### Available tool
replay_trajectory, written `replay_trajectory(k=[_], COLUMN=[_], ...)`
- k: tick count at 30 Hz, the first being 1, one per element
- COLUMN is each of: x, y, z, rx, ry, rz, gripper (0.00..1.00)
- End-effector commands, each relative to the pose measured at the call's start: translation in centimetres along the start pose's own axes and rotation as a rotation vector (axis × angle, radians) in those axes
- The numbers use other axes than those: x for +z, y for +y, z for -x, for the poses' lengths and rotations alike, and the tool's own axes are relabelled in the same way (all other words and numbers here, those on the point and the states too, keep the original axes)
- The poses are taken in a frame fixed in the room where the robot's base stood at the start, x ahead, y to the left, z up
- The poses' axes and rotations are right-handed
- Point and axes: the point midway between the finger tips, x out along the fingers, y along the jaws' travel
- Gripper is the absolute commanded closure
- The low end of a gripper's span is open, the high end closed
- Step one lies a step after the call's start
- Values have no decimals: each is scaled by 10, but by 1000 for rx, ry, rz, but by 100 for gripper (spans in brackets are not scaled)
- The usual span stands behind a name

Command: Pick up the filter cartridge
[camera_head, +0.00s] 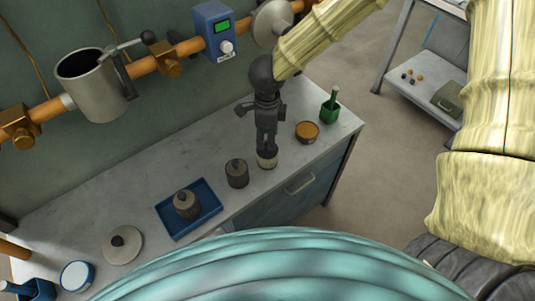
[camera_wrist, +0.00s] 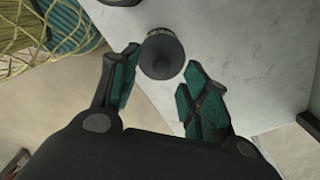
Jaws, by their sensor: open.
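A small cylinder with pale ribbed sides (camera_head: 267,162), which I take to be the filter cartridge, stands upright on the grey bench top. My gripper (camera_head: 267,148) hangs directly above it and hides its upper part. In the wrist view a dark round top (camera_wrist: 161,54) with a ribbed rim behind it shows just beyond and between my fingertips (camera_wrist: 160,78). The two teal-padded fingers are apart, with a gap on both sides of it. I cannot tell whether they touch it.
The blue tray (camera_head: 210,191) is left on the bench (camera_head: 130,186). An orange-topped round tin (camera_head: 307,132) and a green container (camera_head: 330,106) stand right of my gripper. A round lid (camera_head: 122,245) lies far left. A pipe (camera_head: 190,47) with a metal mug (camera_head: 95,88) runs along the wall.

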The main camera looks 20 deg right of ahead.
Motion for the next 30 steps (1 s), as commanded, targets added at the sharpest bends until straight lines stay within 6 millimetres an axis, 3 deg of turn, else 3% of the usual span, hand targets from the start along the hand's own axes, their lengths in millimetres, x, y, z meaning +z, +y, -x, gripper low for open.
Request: replay_trajectory(k=[9,19,27,30], x=[0,0,0,0], y=[-2,-2,-2,-2], z=[-35,-40,-40,-40], rx=[1,0,0,0], ry=[2,1,1,1], rz=[-2,-2,-2,-2], gripper=[54,54,100,100])
